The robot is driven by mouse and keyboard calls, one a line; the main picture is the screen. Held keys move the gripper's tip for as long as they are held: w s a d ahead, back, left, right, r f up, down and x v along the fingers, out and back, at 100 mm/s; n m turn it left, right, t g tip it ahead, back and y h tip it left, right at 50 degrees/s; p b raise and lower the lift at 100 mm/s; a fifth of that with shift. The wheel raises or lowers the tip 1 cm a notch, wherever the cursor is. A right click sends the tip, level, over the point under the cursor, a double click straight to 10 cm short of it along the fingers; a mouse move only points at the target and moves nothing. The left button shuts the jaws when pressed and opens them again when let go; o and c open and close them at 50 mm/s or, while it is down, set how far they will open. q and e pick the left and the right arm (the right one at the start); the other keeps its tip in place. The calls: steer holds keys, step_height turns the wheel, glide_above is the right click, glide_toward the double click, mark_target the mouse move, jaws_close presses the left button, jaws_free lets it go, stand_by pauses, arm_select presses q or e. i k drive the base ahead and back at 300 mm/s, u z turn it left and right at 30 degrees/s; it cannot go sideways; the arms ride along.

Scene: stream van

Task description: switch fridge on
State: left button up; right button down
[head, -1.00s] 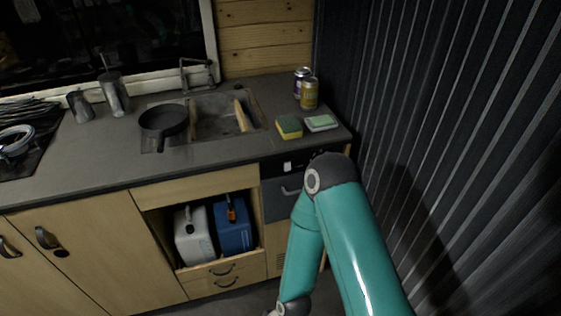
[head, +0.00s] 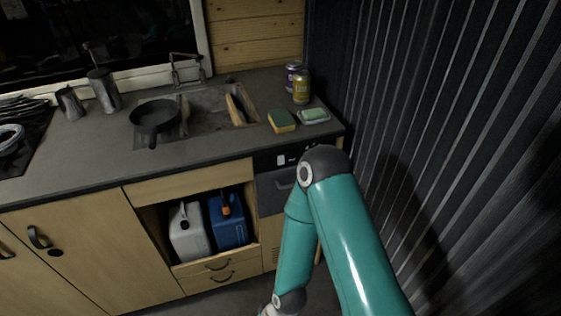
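The fridge (head: 279,190) is a dark grey front with a handle, set under the right end of the counter. Above its handle is a black control strip (head: 269,162) with a small white switch (head: 281,160) and some dark knobs to the right. I cannot tell the switch's position. My teal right arm is in front of the fridge's right side and hides part of it. Its forearm points down, and the gripper is out of the picture at the bottom edge. My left gripper does not show.
The counter (head: 80,155) carries a black pan (head: 155,118) by the sink, a sponge (head: 281,120), a soap dish (head: 314,116) and two cans (head: 301,86). Jerrycans (head: 228,220) stand in an open cabinet left of the fridge. A corrugated dark wall (head: 450,130) closes the right side.

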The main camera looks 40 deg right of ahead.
mark_target(280, 158)
steer(key=z, duration=0.15)
steer(key=i, duration=0.25)
steer(key=z, duration=1)
